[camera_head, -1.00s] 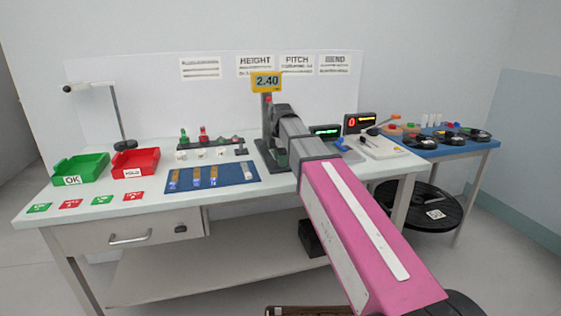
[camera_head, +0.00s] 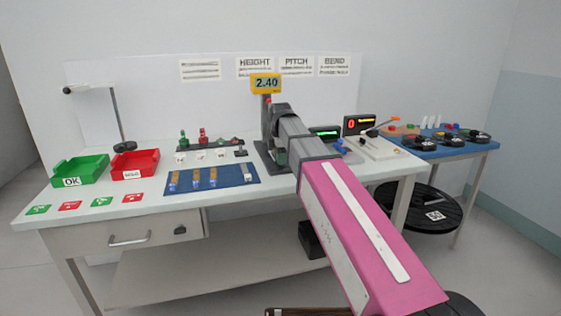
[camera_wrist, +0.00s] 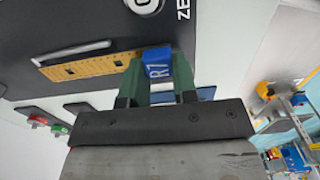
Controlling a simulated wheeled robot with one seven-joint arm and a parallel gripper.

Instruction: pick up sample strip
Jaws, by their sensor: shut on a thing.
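In the wrist view, my gripper (camera_wrist: 160,85) is shut on the blue tab marked R7 at one end of a sample strip (camera_wrist: 85,68). The strip's yellow-orange body with a row of dots extends left from the jaws, in front of a dark panel. I cannot tell whether it touches the panel. In the head view my own arm hides the jaws and the held strip, close to the gauge with the yellow 2.40 display (camera_head: 266,83). Three other strips, with blue tabs, lie on the blue mat (camera_head: 232,182).
A green OK bin (camera_head: 80,171) and a red bin (camera_head: 135,164) stand at the left of the bench. Red and green cards lie in front of them. Small fixtures (camera_head: 210,142) stand behind the mat. A blue-topped table (camera_head: 475,152) with spools stands at right.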

